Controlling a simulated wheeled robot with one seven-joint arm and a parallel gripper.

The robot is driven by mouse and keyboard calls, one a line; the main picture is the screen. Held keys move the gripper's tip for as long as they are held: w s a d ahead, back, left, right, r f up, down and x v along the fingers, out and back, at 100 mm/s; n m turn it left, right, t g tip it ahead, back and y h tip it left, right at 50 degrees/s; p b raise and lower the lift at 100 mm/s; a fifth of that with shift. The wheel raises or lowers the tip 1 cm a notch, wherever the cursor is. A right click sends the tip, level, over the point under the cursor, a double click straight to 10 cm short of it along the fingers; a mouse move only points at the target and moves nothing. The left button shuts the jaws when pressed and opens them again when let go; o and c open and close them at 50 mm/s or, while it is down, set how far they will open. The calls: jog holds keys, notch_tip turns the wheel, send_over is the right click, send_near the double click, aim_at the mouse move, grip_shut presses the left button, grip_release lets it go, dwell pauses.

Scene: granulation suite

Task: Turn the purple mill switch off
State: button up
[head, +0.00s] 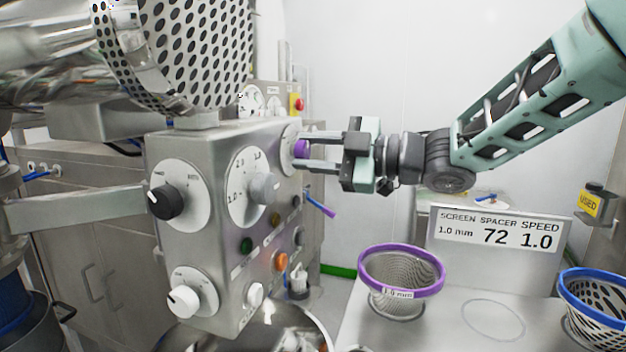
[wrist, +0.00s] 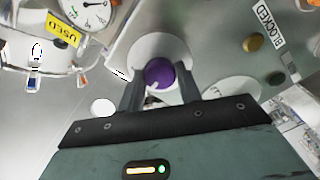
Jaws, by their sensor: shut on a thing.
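The purple mill switch (head: 301,148) is a round knob on a pale dial plate at the right side of the grey control box (head: 215,205). My gripper (head: 303,150) reaches in from the right and is shut on the purple knob, one finger on each side. In the wrist view the fingers (wrist: 160,92) flank the knob in front of the pale round plate. The dial's lettering is hidden or too small to read.
A perforated drum (head: 180,50) hangs above. A purple-rimmed basket (head: 401,271) and a blue-rimmed basket (head: 598,309) stand at the right.

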jog(key=n+b, duration=0.1)
jog(key=b, duration=0.1)
jog(key=n+b, duration=0.2)
jog(key=b, duration=0.1)
jog(key=shift+f+n, duration=0.3)
jog(key=shift+f, duration=0.1)
jog(key=n+b, duration=0.2)
jog(key=b, duration=0.1)
jog(key=shift+r+n, duration=0.1)
jog(key=shift+n, duration=0.3)
jog(key=shift+r+n+b, duration=0.1)
jog(key=shift+n+b, duration=0.4)
jog(key=shift+b, duration=0.2)
jog(key=shift+r, duration=0.1)
jog(key=o, duration=1)
